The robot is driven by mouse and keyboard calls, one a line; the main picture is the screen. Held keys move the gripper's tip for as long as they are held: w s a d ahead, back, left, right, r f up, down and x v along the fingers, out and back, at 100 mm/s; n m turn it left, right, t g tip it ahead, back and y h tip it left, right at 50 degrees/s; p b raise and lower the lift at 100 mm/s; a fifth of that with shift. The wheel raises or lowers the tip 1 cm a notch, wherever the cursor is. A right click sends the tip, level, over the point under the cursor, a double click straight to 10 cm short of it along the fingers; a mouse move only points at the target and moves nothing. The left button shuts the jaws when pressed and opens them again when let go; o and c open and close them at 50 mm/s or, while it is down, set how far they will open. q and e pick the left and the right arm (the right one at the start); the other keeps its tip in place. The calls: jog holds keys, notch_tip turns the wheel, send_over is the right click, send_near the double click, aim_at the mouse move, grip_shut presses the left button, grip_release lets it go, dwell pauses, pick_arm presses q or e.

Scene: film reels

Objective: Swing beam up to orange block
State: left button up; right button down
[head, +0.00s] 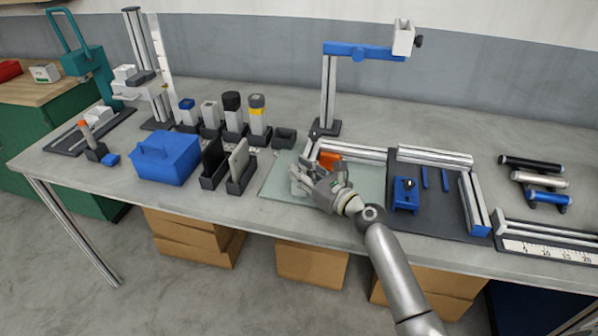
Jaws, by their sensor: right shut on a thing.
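My right gripper (304,183) reaches in from the lower right over the pale green mat (281,180). It is shut on what looks like the silver beam (309,154), most of which the fingers hide. The orange block (327,157) lies just beyond the gripper, partly covered by it. A silver rail (359,152) runs along the mat's back edge, to the right of the orange block. I cannot tell whether the beam touches the block. My left gripper is out of view.
A blue-armed stand (328,95) rises behind the mat. A dark tray (434,217) with rails and a blue clamp (405,194) lies to the right. A blue box (166,160), upright holders and bottles stand to the left. The mat's front left is clear.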

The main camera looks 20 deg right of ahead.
jog(key=c, duration=1.2)
grip_release()
jog(key=v, duration=1.2)
